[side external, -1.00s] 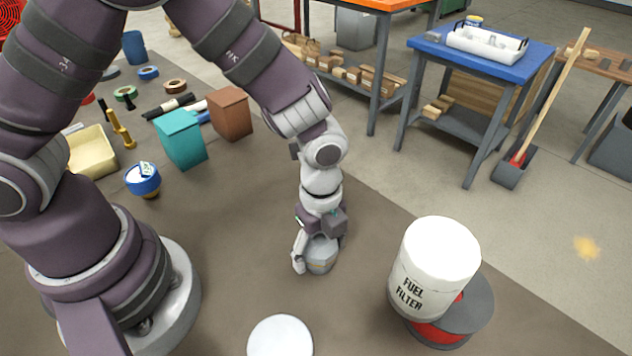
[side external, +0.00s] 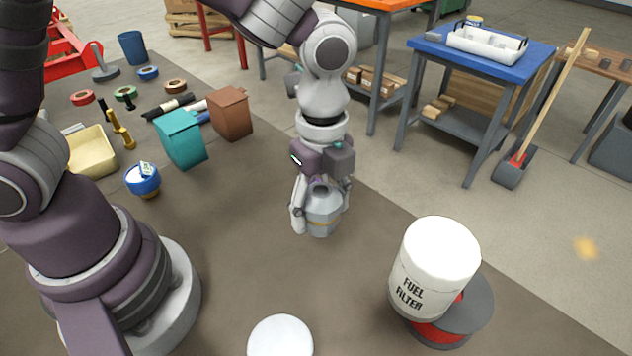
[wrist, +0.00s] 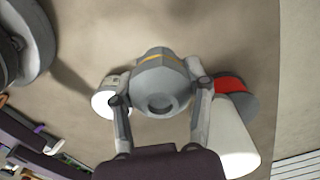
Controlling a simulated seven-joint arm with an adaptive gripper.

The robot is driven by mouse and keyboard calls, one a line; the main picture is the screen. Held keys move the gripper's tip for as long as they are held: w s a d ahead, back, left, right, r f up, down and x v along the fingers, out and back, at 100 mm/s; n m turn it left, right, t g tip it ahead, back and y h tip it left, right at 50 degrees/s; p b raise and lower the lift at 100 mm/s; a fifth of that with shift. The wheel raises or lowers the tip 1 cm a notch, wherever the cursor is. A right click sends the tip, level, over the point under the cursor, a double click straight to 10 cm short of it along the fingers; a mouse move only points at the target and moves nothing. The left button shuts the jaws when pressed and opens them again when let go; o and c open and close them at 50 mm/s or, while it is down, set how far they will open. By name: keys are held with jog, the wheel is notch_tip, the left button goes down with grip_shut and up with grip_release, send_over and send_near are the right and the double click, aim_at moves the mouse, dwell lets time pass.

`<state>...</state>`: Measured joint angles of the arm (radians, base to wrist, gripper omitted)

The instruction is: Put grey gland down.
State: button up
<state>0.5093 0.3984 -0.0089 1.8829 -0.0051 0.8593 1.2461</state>
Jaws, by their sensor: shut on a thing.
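The grey gland (side external: 322,212) is a faceted grey piece with a yellow band and a dark round opening on top. My gripper (side external: 321,218) is shut on it, one finger on each side. The gland is upright and appears held above the brown work surface; the exact gap beneath it cannot be told. In the wrist view the gland (wrist: 160,88) sits between my two fingers (wrist: 160,100), its opening facing the camera.
A white fuel filter (side external: 436,265) leans over a red and grey round piece (side external: 470,310) at right. A white round-topped thing (side external: 280,337) stands in front. Teal (side external: 181,140) and brown (side external: 231,113) bins and a blue-topped pot (side external: 143,180) are left. Surface around the gland is clear.

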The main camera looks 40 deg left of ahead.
jog(key=w+a+n, duration=0.2)
jog(key=a+n, duration=0.7)
jog(key=a, duration=0.3)
jog(key=w+a+n, duration=0.2)
jog(key=a+n, duration=0.6)
jog(key=a, duration=0.5)
jog(key=shift+n, duration=0.5)
jog(key=f, duration=0.5)
jog(key=a+f, duration=0.1)
jog(key=f, duration=0.2)
jog(key=shift+f, duration=0.35)
jog(key=shift+f, duration=0.1)
jog(key=o, duration=1.2)
jog(key=shift+c, duration=0.2)
